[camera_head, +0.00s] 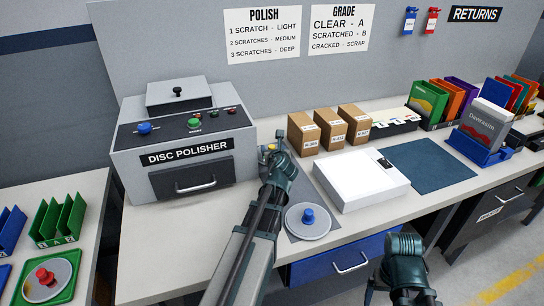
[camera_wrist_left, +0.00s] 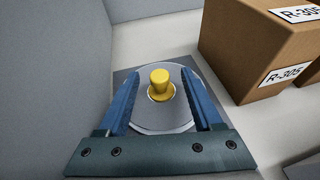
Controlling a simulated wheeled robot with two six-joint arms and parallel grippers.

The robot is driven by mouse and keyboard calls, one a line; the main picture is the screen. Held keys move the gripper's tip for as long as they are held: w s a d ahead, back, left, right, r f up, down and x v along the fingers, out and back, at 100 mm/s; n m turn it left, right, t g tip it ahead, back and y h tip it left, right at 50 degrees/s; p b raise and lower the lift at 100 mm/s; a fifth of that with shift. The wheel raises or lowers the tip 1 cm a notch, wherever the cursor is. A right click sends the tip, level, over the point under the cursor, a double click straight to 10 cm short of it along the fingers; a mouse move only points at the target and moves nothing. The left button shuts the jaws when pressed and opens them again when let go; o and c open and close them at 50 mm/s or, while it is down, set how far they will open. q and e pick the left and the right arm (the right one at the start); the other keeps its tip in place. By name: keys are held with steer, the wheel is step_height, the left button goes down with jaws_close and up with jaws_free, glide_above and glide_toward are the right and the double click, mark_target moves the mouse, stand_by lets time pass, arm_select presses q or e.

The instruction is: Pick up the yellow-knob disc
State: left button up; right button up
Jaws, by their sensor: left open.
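The yellow-knob disc (camera_wrist_left: 153,118) lies flat on a dark grey square pad on the counter. In the left wrist view its yellow knob (camera_wrist_left: 160,83) stands up between my left gripper's fingers (camera_wrist_left: 160,100). The blue fingers are apart on either side of the knob, and none visibly touches it. In the head view my left gripper (camera_head: 270,150) is right of the disc polisher and hides most of the disc; a little yellow shows at its tip. My right arm shows at the bottom right of the head view, but its fingertips cannot be made out.
The disc polisher (camera_head: 172,130) stands left of my left gripper. Cardboard boxes (camera_head: 303,133) stand close on the right. A blue-knob disc (camera_head: 308,220) lies nearer the counter front. A white case (camera_head: 360,180) is right of it. A red-knob disc (camera_head: 47,281) is at lower left.

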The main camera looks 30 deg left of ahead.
arm_select(q)
steer(key=shift+s+r, duration=0.1)
steer(key=shift+c, duration=0.6)
jaws_close()
steer(key=shift+r, duration=0.15)
step_height(320, 180, up, 28)
steer(key=p, duration=2.8)
